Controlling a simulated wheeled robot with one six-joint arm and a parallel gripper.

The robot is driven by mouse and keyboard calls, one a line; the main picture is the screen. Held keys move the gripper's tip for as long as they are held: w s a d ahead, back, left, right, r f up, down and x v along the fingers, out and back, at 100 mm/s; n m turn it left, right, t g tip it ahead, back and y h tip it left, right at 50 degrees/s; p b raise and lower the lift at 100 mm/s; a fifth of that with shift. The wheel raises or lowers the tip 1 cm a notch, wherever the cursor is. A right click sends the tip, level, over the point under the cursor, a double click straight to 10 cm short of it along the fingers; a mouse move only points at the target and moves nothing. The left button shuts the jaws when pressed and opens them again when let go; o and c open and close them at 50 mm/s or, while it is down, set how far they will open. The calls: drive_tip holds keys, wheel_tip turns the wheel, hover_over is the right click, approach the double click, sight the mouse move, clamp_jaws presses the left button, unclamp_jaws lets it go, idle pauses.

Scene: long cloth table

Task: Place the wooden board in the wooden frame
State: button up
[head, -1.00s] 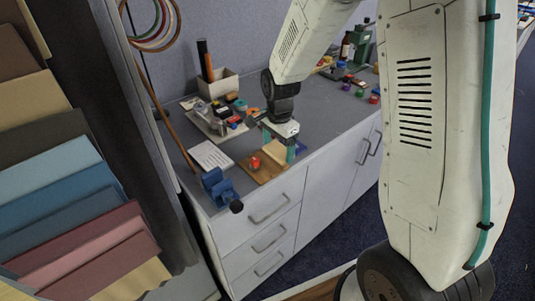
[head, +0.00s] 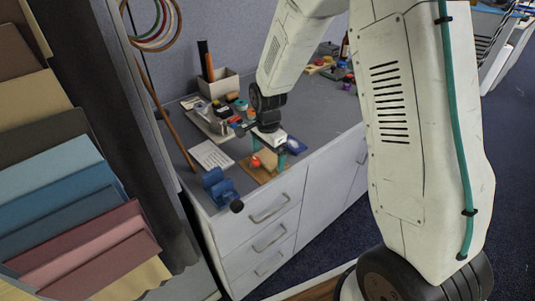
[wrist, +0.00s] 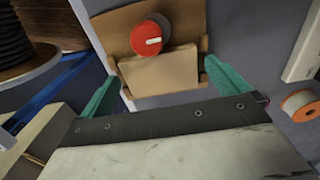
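The wooden board (wrist: 160,75) is a light tan plate. In the wrist view it lies between the two green fingers of my gripper (wrist: 163,70), with its side edges close to the fingertips. In the head view my gripper (head: 271,148) reaches down over the board (head: 267,157), which looks upright or tilted. The wooden frame (wrist: 125,22) is a darker tan piece behind and around the board, and it lies on the table in the head view (head: 262,175). The board overlaps it; whether the board is seated cannot be told. A red round knob (wrist: 150,38) is beside the board.
A blue vise (head: 219,187) stands at the front left of the grey table. A white sheet (head: 210,155) lies behind it. A tray with small items (head: 212,128) is further back. An orange-and-white spool (wrist: 300,105) is on the right in the wrist view.

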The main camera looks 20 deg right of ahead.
sight(268, 158)
drive_tip(key=s+d+r+n, duration=0.1)
drive_tip(key=s+r+n, duration=0.15)
drive_tip(key=r, duration=0.75)
drive_tip(key=s+r+n, duration=0.1)
drive_tip(key=s+r, duration=0.3)
drive_tip(key=r, duration=0.5)
drive_tip(key=s+r+n, duration=0.2)
drive_tip(key=s+n, duration=0.1)
drive_tip(key=s, duration=0.5)
drive_tip(key=s+d+r+n, duration=0.1)
drive_tip(key=s+r+n, duration=0.1)
drive_tip(key=s+n, duration=0.2)
drive_tip(key=s+d+r+n+t, duration=0.1)
drive_tip(key=s+r+n, duration=0.2)
drive_tip(key=s, duration=0.8)
drive_tip(key=shift+s+n, duration=0.35)
drive_tip(key=shift+n, duration=0.1)
